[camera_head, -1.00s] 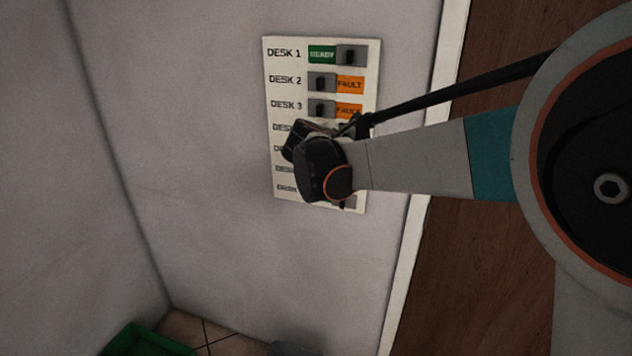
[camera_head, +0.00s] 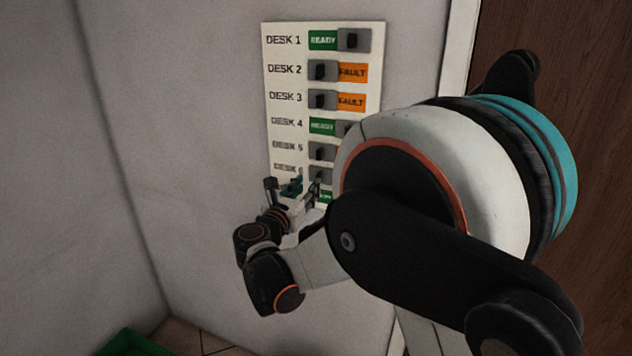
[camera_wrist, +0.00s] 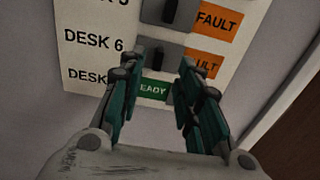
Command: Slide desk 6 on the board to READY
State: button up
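The white board (camera_head: 276,54) hangs on the wall, with desk rows and sliders. In the desk 6 row, the grey slider (camera_head: 320,174) sits at the left, beside the label. It also shows in the wrist view (camera_wrist: 172,50), partly hidden by a fingertip. Part of an orange FAULT field (camera_wrist: 206,65) shows to its right, so desk 6 reads FAULT. My gripper (camera_head: 293,187) is in front of the board's lower rows. In the wrist view my gripper (camera_wrist: 167,68) is open and empty, its fingertips near the desk 6 slider. I cannot tell whether they touch it.
The desk 7 row shows a green READY field (camera_wrist: 154,89) between my fingers. The desk 5 slider (camera_wrist: 168,12) is just above, beside its orange FAULT field (camera_wrist: 214,20). A green bin (camera_head: 132,343) stands on the floor at the lower left. A brown door surface (camera_head: 590,220) is at the right.

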jog(key=b+x, duration=0.1)
jog(key=x, duration=0.6)
jog(key=shift+w, duration=0.1)
jog(key=shift+c, duration=0.3)
grip_shut()
